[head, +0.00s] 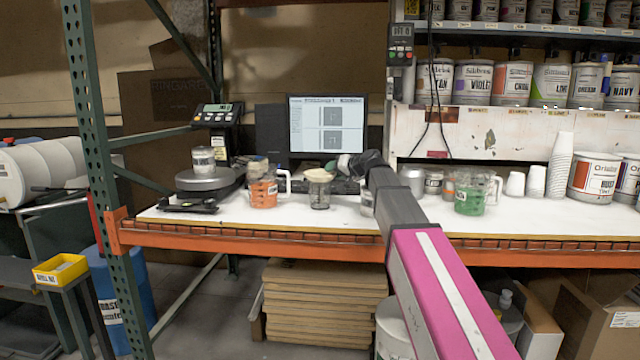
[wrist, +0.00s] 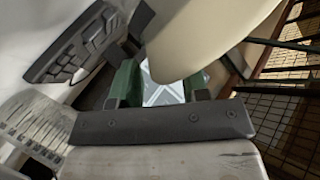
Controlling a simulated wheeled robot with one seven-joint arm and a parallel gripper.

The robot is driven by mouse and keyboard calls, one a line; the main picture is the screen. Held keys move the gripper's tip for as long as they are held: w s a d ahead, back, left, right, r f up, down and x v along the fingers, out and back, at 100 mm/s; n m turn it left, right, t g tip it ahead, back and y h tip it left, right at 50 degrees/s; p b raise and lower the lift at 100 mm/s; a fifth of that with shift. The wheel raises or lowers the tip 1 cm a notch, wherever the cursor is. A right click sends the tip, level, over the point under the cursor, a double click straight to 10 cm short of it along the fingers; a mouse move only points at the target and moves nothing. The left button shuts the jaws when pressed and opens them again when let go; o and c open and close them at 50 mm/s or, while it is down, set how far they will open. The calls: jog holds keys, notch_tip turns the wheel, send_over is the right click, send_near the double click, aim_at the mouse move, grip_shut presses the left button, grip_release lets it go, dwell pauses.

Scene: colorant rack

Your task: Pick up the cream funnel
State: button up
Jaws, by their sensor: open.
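The cream funnel (head: 319,174) sits on top of a clear jar (head: 319,195) on the white bench, left of my arm's end in the head view. In the wrist view a large, smooth cream surface, which looks like the funnel (wrist: 208,38), fills the upper middle and right, very close to the camera. My gripper (head: 338,166) is at the funnel's right side, low over the bench. In the wrist view my gripper (wrist: 160,88) shows green pads standing apart, beside and partly below the cream surface. I cannot tell whether they touch it.
An orange-filled pitcher (head: 263,190) stands left of the jar, and a green-filled pitcher (head: 470,195) stands to the right. A scale (head: 208,180) holds a can at the left. A monitor (head: 327,124) stands behind. Paint cans line the shelf at upper right.

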jog(key=shift+w+a, duration=0.2)
grip_shut()
